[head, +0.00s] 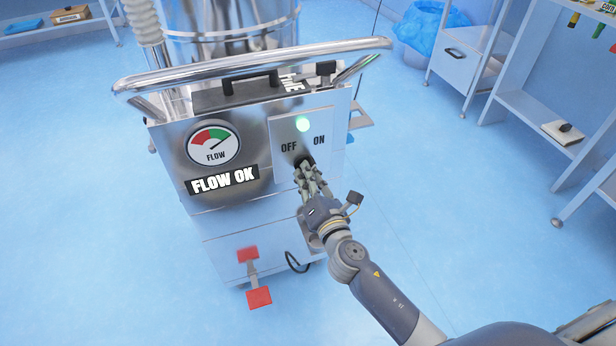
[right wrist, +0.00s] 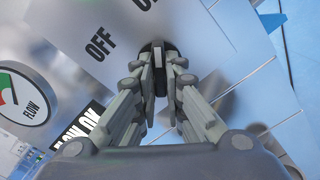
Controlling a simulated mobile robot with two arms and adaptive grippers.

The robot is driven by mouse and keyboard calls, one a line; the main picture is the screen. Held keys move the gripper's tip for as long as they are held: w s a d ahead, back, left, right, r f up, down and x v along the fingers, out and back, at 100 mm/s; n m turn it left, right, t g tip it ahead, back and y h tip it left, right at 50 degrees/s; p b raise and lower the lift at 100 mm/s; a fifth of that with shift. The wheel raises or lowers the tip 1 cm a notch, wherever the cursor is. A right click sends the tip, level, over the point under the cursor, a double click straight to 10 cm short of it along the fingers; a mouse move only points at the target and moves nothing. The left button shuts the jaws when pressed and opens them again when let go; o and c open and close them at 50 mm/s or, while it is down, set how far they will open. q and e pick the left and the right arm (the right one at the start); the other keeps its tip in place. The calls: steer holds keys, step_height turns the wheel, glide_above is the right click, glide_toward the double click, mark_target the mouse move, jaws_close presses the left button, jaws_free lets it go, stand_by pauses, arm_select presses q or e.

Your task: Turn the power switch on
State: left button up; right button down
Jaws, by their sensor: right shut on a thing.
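The power switch is a black knob (head: 303,162) on a silver plate below the words OFF and ON, on the front of a steel machine (head: 240,195). In the right wrist view the black knob (right wrist: 158,50) shows between the fingertips of my gripper (right wrist: 160,80). The fingers hide much of the knob, so I cannot tell exactly which way it points. My left gripper is not in view.
A flow gauge (head: 213,146) sits left of the switch, its needle toward green, above a FLOW OK label (head: 222,181). A metal handrail (head: 250,62) runs above the panel. Red pedals (head: 259,297) stick out low in front. Shelves (head: 545,120) stand at right; blue floor is open between.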

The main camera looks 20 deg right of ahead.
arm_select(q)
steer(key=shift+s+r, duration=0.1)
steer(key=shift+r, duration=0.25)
arm_select(e)
steer(key=shift+m, duration=0.6)
steer(key=c, duration=1.7)
jaws_free()
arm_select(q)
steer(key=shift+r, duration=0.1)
arm_select(e)
steer(key=shift+s, duration=0.1)
steer(key=s, duration=1.2)
steer(key=shift+d, duration=0.2)
steer(key=shift+w, duration=0.1)
